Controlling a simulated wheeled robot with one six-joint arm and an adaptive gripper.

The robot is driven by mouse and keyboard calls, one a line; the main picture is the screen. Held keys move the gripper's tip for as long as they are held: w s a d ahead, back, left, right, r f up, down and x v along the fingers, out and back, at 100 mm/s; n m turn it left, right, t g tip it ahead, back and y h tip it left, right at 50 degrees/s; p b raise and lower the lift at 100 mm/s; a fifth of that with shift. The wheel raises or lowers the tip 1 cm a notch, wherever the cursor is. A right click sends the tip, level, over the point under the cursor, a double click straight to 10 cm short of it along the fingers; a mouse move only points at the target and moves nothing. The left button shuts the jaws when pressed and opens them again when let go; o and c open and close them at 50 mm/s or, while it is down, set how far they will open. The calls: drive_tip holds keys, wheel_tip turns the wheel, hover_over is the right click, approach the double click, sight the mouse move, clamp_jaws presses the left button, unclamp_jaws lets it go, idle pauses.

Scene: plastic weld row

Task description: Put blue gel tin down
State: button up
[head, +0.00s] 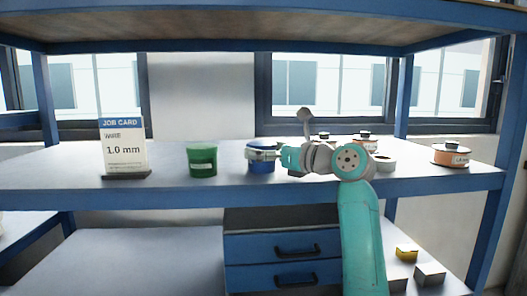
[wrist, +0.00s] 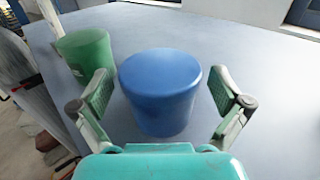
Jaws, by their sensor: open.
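The blue gel tin (wrist: 160,92) stands upright on the shelf in the wrist view. It also shows in the head view (head: 261,158), partly covered by my gripper. My gripper (wrist: 163,90) is open, with one finger on each side of the blue tin. Gaps show between both fingers and the tin. In the head view my gripper (head: 268,153) reaches the tin from the right, at shelf height. The tin appears to rest on the shelf surface (head: 70,172).
A green tin (head: 202,160) stands left of the blue tin; it also shows in the wrist view (wrist: 88,55). A job card (head: 123,146) reading 1.0 mm stands further left. An orange-sided spool (head: 451,156) and several others stand to the right. An upper shelf (head: 230,35) hangs overhead.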

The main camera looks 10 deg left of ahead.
drive_tip(key=v, duration=1.2)
